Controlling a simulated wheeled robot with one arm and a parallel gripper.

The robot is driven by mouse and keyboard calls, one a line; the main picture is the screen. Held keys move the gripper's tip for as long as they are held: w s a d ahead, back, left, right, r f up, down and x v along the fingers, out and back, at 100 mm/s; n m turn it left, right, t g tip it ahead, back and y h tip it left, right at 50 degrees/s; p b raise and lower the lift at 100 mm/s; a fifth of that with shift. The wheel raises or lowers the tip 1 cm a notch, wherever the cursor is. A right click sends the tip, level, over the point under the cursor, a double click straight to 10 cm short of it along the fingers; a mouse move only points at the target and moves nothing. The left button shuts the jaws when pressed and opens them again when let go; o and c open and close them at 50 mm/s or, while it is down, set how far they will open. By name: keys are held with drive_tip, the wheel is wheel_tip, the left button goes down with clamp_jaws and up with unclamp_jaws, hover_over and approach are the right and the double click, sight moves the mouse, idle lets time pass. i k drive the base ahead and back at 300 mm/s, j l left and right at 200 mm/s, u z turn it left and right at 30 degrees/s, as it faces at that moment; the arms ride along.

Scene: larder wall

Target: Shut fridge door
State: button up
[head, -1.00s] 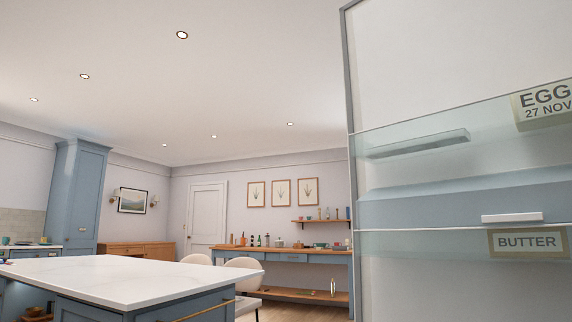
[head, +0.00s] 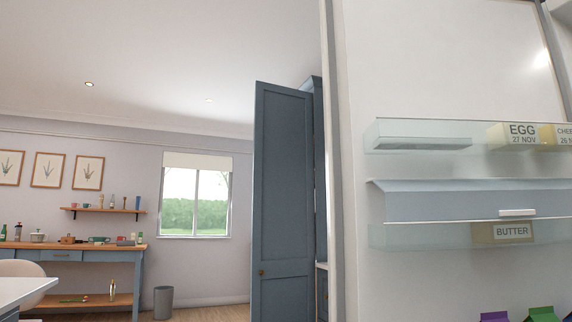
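The fridge door (head: 450,80) stands open at the right of the head view, with its white inner side facing me. Its edge (head: 332,160) runs upright near the picture's middle. Clear door shelves hold an egg box (head: 521,135) labelled EGG and another labelled box beside it. A blue-grey flap with a white handle (head: 517,213) sits below, then a BUTTER pack (head: 503,232). The tops of a purple and a green carton (head: 541,314) show at the bottom. The fridge body is not clearly visible. My gripper is not in view.
A tall blue cupboard door (head: 283,200) stands just left of the fridge door's edge. A grey bin (head: 163,302) stands on the floor by a wooden sideboard (head: 65,246). A white worktop corner (head: 22,290) is at lower left. Floor shows between them.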

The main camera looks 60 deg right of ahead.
sight(412, 89)
drive_tip(key=i+l+z, duration=0.3)
drive_tip(key=z, duration=0.15)
drive_tip(key=i+l+z, duration=0.15)
drive_tip(key=i+z, duration=0.15)
drive_tip(key=z, duration=0.15)
drive_tip(key=i+z, duration=0.7)
drive_tip(key=z, duration=0.15)
drive_tip(key=i+j+z, duration=0.15)
drive_tip(key=i+z, duration=0.15)
drive_tip(key=z, duration=0.15)
drive_tip(key=i+z, duration=0.2)
drive_tip(key=z, duration=0.25)
drive_tip(key=i+z, duration=0.2)
drive_tip(key=z, duration=0.3)
drive_tip(key=i+j+z, duration=0.15)
drive_tip(key=z, duration=0.3)
drive_tip(key=i+j+z, duration=0.15)
drive_tip(key=z, duration=1.6)
drive_tip(key=k+j+u, duration=0.1)
drive_tip(key=u, duration=0.2)
drive_tip(key=j+u, duration=0.3)
drive_tip(key=k, duration=0.05)
